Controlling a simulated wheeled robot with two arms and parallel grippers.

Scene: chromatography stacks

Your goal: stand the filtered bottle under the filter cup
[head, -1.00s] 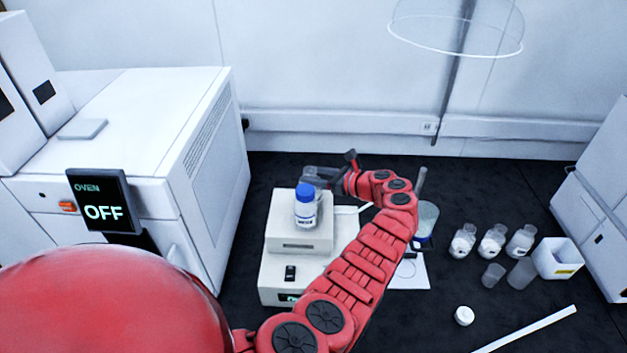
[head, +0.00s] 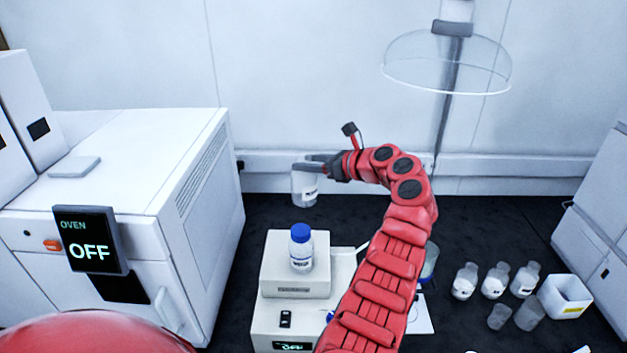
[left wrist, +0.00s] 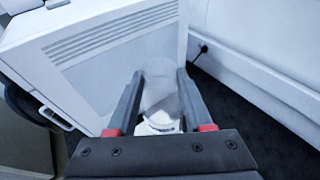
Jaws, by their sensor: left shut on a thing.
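My left gripper (head: 318,167) is shut on a translucent bottle with a label (head: 304,188), held upright in the air behind the white instrument. In the left wrist view the bottle (left wrist: 160,95) sits between the two fingers, its pale lower part near the gripper body. A clear cup-like vessel with blue at its base (head: 430,262) is partly hidden behind my left forearm; it may be the filter cup. What stands below it is hidden. My right gripper is not in view.
A blue-capped bottle (head: 301,250) stands on the white instrument (head: 290,283). An oven (head: 150,190) fills the left. Several labelled bottles (head: 494,282), two small clear cups (head: 529,313) and a white bin (head: 566,297) are at right. A clear dome (head: 447,68) hangs above.

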